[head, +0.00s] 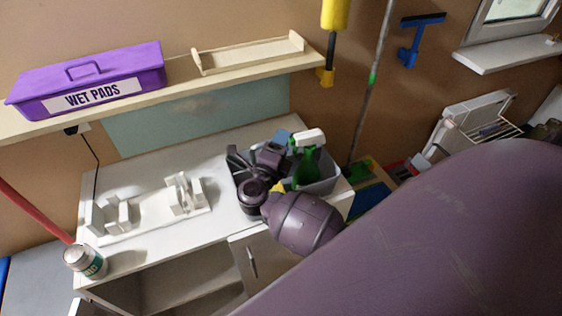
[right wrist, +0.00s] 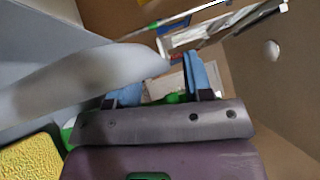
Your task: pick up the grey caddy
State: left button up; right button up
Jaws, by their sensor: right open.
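The grey caddy (head: 322,184) stands at the right end of the white cabinet top in the head view, partly hidden behind my right wrist. A green spray bottle (head: 305,168) with a white head is in it. A yellow sponge shows in the right wrist view (right wrist: 28,158). My right gripper (head: 268,155) is over the caddy's left part. In the right wrist view its blue-tipped fingers (right wrist: 160,88) are apart. A pale grey shape (right wrist: 85,80) crosses close to the left finger; I cannot tell whether it is the caddy's handle. My left gripper is not in view.
A wall shelf above the cabinet (head: 100,250) carries a purple "WET PADS" box (head: 90,82) and an empty wooden tray (head: 248,54). A white rack (head: 150,215) and a can (head: 86,261) are on the cabinet top at left. A pole (head: 372,80) stands behind the caddy.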

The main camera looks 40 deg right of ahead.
jog(key=shift+w+d+r, duration=0.1)
jog(key=shift+w+d, duration=0.15)
jog(key=shift+d, duration=0.15)
grip_shut()
